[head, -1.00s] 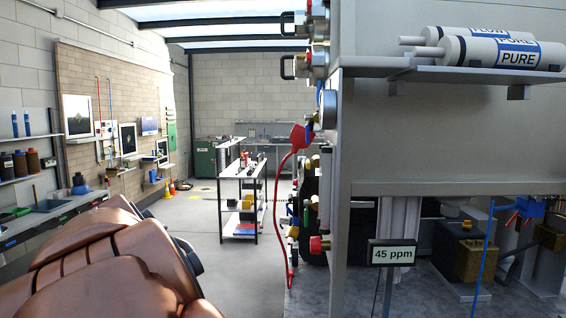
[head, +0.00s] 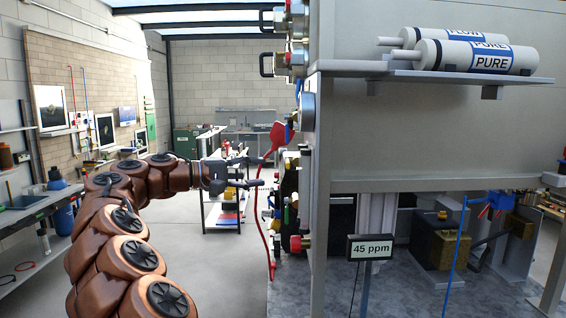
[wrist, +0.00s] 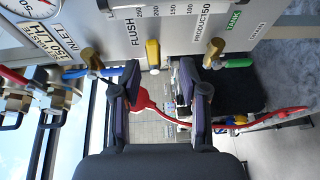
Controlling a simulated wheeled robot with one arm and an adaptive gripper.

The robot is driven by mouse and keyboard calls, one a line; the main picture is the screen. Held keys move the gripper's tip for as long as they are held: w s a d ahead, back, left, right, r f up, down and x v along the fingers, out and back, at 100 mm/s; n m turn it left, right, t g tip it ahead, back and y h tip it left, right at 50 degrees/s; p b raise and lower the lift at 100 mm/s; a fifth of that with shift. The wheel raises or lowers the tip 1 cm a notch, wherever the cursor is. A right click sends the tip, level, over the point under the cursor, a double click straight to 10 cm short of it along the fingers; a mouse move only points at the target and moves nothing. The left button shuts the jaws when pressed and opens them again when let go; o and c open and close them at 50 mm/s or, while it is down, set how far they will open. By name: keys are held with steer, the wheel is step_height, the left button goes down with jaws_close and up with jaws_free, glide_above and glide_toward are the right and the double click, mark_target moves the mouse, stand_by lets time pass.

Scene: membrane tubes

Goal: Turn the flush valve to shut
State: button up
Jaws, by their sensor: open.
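My gripper (head: 256,171) reaches from the left toward the valve panel in the head view, its two fingers spread and pointing right. In the wrist view my gripper (wrist: 160,95) is open and empty. The FLUSH label (wrist: 133,32) is on the panel ahead. Near it are a blue handle (wrist: 85,72) on a brass body (wrist: 91,58) and a yellow part (wrist: 152,54). I cannot tell for certain which belongs to the flush valve. A gap shows between the fingers and these parts. In the head view the valve handles are small and partly hidden.
A green handle (wrist: 238,62) sits near the TANK label. A red paddle with a hanging red line (head: 277,140) is close to my fingers and also shows between them in the wrist view (wrist: 143,100). Gauges and padlocks line the panel. The floor left of it is clear.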

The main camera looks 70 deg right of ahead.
mark_target(287, 163)
steer(key=w+d+p+x, duration=0.1)
steer(key=p+x, duration=0.1)
steer(key=x, duration=0.6)
steer(key=shift+d+r+h, duration=0.3)
steer(key=shift+r, duration=0.2)
steer(key=shift+s, duration=0.1)
jaws_close()
stand_by(0.4)
